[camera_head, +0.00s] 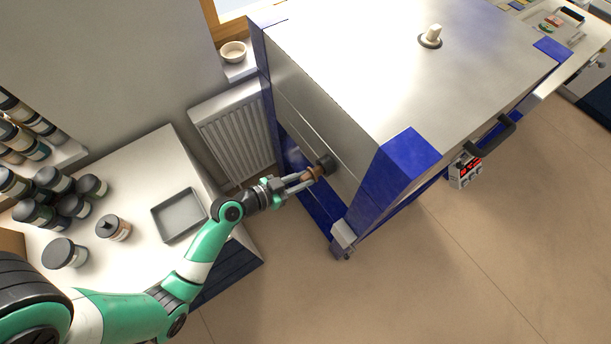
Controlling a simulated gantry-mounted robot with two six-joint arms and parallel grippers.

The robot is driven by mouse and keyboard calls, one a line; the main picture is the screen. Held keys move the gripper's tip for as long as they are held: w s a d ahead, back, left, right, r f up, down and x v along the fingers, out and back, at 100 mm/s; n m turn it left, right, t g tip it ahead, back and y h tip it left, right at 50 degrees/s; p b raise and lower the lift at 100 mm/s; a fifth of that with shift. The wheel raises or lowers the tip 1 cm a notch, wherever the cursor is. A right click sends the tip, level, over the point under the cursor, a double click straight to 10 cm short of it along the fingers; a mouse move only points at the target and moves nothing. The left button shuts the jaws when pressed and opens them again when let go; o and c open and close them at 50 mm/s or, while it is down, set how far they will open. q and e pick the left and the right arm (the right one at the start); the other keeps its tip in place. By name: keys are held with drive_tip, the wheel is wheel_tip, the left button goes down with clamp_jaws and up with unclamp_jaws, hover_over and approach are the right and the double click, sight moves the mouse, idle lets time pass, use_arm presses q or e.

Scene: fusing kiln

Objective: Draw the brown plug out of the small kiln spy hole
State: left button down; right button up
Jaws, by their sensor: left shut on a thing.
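The kiln (390,60) is a large silver box with blue corner posts. On its left side wall a dark round spy hole fitting (326,163) sticks out. The brown plug (313,174) is at the mouth of this fitting. My left gripper (306,178) is shut on the brown plug. Whether part of the plug is still inside the hole is hidden. A white plug (433,34) stands in a dark ring on the kiln's top. My right gripper is not in view.
A white bench (150,160) at left holds an empty grey tray (178,215), several dark jars (65,253) and a jar with a brownish label (113,228). A radiator (235,135) stands behind. A control box (466,170) hangs at the kiln's front. Open floor lies below.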

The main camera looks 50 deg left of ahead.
use_arm(q)
drive_tip(key=shift+s+a, duration=0.1)
drive_tip(key=shift+s, duration=0.95)
wheel_tip(320, 180, up, 7)
drive_tip(key=p, duration=0.5)
drive_tip(key=shift+s+f, duration=0.2)
drive_tip(key=shift+s, duration=0.25)
